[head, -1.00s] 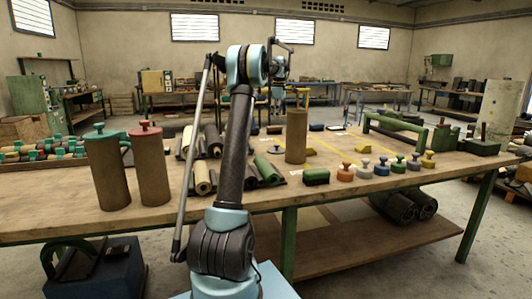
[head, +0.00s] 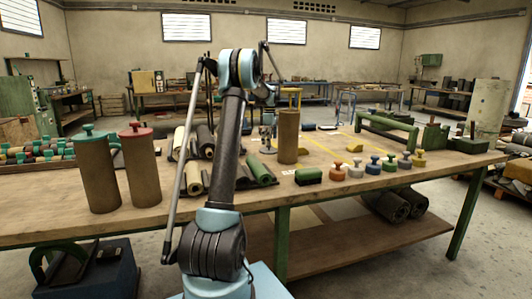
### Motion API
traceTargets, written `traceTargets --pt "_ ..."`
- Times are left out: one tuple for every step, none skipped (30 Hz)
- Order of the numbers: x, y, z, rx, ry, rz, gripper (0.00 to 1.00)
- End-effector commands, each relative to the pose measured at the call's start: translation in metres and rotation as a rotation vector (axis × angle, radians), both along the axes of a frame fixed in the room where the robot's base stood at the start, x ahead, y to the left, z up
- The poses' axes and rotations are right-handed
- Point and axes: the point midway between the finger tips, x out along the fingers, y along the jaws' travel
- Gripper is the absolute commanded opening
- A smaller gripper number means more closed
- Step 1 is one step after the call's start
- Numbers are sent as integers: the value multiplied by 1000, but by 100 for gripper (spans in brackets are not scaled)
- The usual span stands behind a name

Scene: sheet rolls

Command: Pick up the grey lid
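A flat grey lid (head: 266,152) lies on the workbench, just left of an upright brown cylinder (head: 288,140). My gripper (head: 267,143) points down right over this lid, beside the cylinder. It is small and partly behind my arm, so I cannot tell whether its fingers are open or closed on the lid's knob. A row of small knobbed pieces stands to the right, among them a pale grey one (head: 357,168) and a purplish-grey one (head: 405,161).
Two tall brown cylinders with a green lid (head: 88,131) and a red lid (head: 139,130) stand at the left. Sheet rolls (head: 259,171) lie left of the cylinder. A green block (head: 308,176) sits in front of it. A green-handled frame (head: 388,128) stands farther right.

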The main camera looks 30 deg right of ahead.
Motion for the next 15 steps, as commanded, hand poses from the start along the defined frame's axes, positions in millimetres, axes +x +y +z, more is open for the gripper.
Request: traceTargets --pt "-1 0 -8 0 0 0 100" --pt "-1 1 -12 0 0 0 100" --pt "-1 1 -17 0 0 0 100" --pt "-1 1 -21 0 0 0 100" --pt "-1 1 -24 0 0 0 100" --pt "-1 1 -27 0 0 0 100" --pt "-1 1 -29 0 0 0 100" --pt "-1 1 -31 0 0 0 100" --pt "-1 1 -32 0 0 0 100" --pt "-1 1 -33 0 0 0 100" --pt "-1 1 -33 0 0 0 100" --pt "-1 1 -33 0 0 0 100" --pt "-1 1 -33 0 0 0 100" --pt "-1 1 -33 0 0 0 100" --pt "-1 1 -33 0 0 0 100"
